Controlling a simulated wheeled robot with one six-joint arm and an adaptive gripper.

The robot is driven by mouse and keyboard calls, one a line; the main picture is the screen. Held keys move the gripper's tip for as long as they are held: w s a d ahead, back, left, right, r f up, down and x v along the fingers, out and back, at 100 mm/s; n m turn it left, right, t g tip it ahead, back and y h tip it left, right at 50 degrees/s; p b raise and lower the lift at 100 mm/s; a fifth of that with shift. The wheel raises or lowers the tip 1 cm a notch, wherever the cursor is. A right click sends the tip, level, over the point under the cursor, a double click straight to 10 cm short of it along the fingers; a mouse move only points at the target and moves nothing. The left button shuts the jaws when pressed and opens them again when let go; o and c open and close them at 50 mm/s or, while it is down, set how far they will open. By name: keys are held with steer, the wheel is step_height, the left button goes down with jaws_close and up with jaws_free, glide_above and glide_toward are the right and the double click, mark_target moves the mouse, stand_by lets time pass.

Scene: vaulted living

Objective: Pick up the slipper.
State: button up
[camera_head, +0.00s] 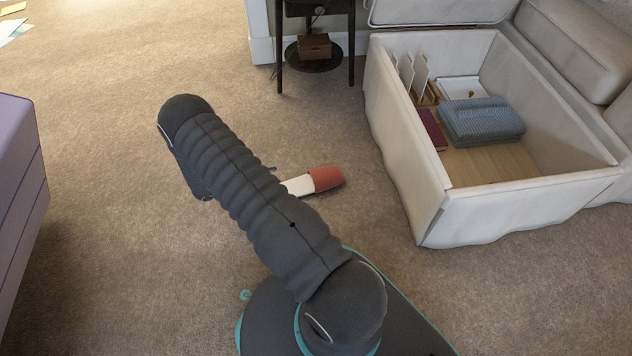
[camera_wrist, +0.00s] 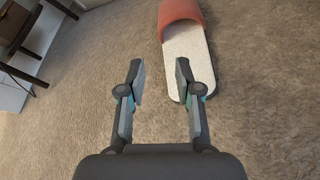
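The slipper (camera_head: 328,179) lies on the carpet in the head view, with a red-orange toe part and a pale sole; my arm hides part of its left end. In the wrist view the slipper (camera_wrist: 184,55) lies at top centre-right, its pale heel end toward me and its coral toe part cut by the top edge. My gripper (camera_wrist: 159,72) is open and empty in the wrist view. Its right fingertip overlaps the left edge of the heel in the picture; I cannot tell the height between them.
An open cream storage ottoman (camera_head: 402,160) stands to the right, holding a folded blue-grey blanket (camera_head: 481,120) and books. A dark side table (camera_head: 281,50) with a wooden box (camera_head: 314,46) stands at the back. A purple piece of furniture (camera_head: 20,190) is at left. Carpet around the slipper is clear.

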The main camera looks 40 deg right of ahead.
mark_target(306, 177)
steer(key=shift+s+d+f, duration=0.1)
steer(key=shift+d+f, duration=0.05)
steer(key=shift+f, duration=0.25)
steer(key=shift+s+d+f, duration=0.1)
steer(key=shift+d+f, duration=0.05)
steer(key=shift+f, duration=0.25)
steer(key=b+x, duration=0.1)
steer(key=x, duration=1.2)
steer(key=shift+w+d, duration=0.15)
steer(key=shift+d, duration=0.1)
steer(key=shift+r, duration=0.1)
jaws_close()
